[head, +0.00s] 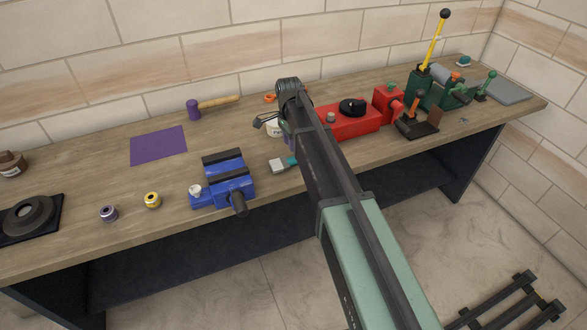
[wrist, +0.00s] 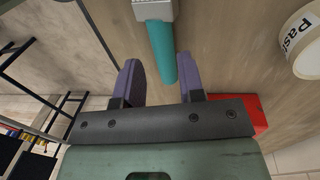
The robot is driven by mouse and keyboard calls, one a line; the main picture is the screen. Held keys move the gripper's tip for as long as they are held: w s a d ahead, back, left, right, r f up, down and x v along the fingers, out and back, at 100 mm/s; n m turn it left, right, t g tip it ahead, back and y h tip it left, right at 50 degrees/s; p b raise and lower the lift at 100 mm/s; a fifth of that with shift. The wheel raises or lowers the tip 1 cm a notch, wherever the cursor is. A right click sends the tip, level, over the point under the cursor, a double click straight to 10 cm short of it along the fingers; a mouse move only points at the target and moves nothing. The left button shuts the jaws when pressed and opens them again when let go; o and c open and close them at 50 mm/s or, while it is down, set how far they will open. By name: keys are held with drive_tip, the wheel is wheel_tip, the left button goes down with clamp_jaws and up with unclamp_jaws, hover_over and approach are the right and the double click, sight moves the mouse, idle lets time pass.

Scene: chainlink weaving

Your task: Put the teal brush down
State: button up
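The teal brush (head: 280,165) lies on the workbench, just right of the blue vise in the head view. Its pale bristle end points left and my arm hides part of its handle. In the wrist view the brush (wrist: 161,45) has its pale head at the top edge, and its teal handle end reaches between my fingertips. My gripper (wrist: 158,68) is open, with a clear gap between the left finger and the handle. The right finger is close beside the handle; I cannot tell if they touch.
The blue vise (head: 226,182) stands left of the brush, the red tool (head: 350,122) right of it. A paste jar (wrist: 302,42) is near my gripper at right in the wrist view. The bench's front edge is close. A purple mat (head: 158,145) lies farther left.

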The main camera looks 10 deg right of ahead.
sight(293, 158)
drive_tip(key=f+b, duration=0.1)
drive_tip(key=f, duration=0.1)
drive_tip(key=f+b, duration=0.4)
drive_tip(key=shift+s+f, duration=0.3)
drive_tip(key=shift+f, duration=0.1)
drive_tip(key=shift+s+r, duration=0.1)
drive_tip(key=shift+r, duration=0.15)
drive_tip(key=c, duration=0.7)
drive_tip(key=shift+o, duration=0.2)
wheel_tip(293, 158, up, 20)
drive_tip(key=p, duration=2)
